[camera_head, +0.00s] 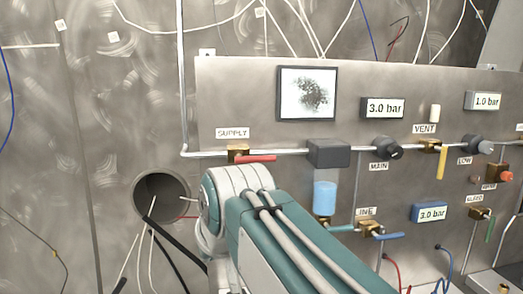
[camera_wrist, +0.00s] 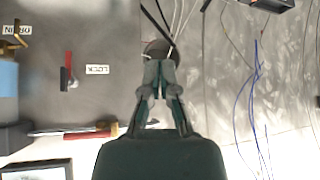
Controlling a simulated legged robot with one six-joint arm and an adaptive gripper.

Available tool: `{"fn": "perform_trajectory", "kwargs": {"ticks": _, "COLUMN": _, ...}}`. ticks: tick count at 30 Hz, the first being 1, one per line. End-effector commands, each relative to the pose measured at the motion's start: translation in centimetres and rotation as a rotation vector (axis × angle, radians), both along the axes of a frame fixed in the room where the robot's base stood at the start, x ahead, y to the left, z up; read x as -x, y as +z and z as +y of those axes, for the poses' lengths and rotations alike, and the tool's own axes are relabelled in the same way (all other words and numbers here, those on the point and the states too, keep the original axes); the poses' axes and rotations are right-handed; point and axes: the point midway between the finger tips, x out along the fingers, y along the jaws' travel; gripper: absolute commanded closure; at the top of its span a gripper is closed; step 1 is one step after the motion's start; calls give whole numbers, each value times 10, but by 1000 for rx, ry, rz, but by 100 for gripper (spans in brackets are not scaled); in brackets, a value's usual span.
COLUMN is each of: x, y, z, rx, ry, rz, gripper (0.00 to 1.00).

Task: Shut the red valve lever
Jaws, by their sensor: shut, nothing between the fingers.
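The red valve lever (camera_head: 257,159) extends right from a brass valve body (camera_head: 238,153) under the SUPPLY label, lying roughly along the horizontal white pipe. In the wrist view, which shows the panel upside down, the red lever (camera_wrist: 78,133) points left, to the lower left of my gripper. My gripper (camera_wrist: 158,64) shows its two fingers together, empty, in front of the wall near the round hole. It is apart from the lever in the picture. In the head view my arm hides the gripper.
A round wall hole (camera_head: 161,199) with cables is left of my arm. A dark block with a blue bowl (camera_head: 325,196) stands right of the lever. A yellow VENT lever (camera_head: 441,164) is farther right. A small red part (camera_wrist: 69,62) sits beside a LOCK label (camera_wrist: 97,70).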

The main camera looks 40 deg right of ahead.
Motion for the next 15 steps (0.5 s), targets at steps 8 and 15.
{"fn": "perform_trajectory", "kwargs": {"ticks": 8, "x": -33, "y": 130, "z": -90, "rx": 54, "ry": -196, "rz": -161, "gripper": 100}}
{"fn": "perform_trajectory", "kwargs": {"ticks": 15, "x": -31, "y": 201, "z": -144, "rx": 108, "ry": -306, "rz": -256, "gripper": 100}}
